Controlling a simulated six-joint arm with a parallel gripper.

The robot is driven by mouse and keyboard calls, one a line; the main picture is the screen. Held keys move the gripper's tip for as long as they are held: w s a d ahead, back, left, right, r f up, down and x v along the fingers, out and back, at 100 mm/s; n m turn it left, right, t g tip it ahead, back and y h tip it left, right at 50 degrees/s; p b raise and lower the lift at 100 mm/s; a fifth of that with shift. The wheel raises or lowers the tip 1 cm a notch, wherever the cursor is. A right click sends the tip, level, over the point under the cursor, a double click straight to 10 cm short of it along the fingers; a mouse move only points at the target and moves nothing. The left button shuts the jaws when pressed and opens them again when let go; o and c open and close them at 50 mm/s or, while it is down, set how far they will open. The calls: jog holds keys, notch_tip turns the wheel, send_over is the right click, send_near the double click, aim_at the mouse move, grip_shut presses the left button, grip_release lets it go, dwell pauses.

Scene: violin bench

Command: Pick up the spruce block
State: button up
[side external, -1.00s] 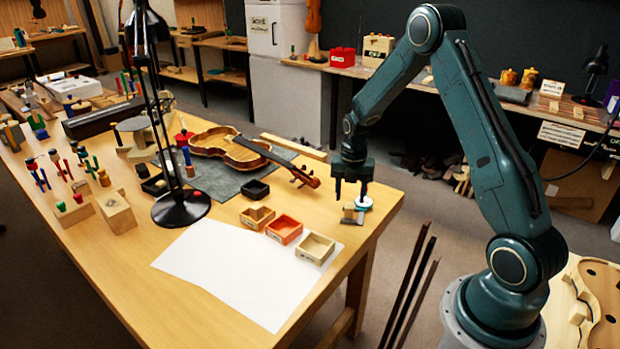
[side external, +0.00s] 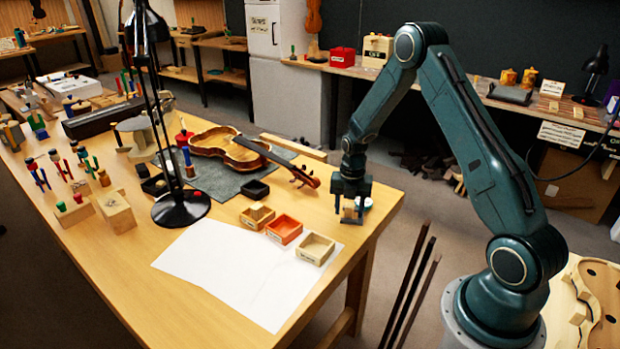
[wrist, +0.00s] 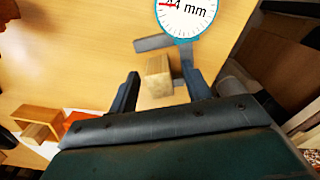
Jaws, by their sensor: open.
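The spruce block (wrist: 158,72) is a small pale wooden block. In the wrist view it lies between the two fingers of my gripper (wrist: 160,68), with the right finger close beside it. In the side view the block (side external: 348,209) shows near the bench's right edge, partly hidden by the fingers. My gripper (side external: 348,212) is open, pointing down around the block. I cannot tell whether either finger touches it.
A dial gauge (wrist: 187,16) with a grey metal part (wrist: 153,43) lies just beyond the block. Small trays, including a red-orange one (side external: 284,229), stand to the left. The violin (side external: 228,148) lies on a dark mat. White paper (side external: 238,272) covers the bench front.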

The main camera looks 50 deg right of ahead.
aim_at(349, 205)
grip_shut()
jog(key=shift+r, duration=0.1)
dwell(0.3)
notch_tip(349, 205, up, 20)
dwell(0.8)
dwell(0.4)
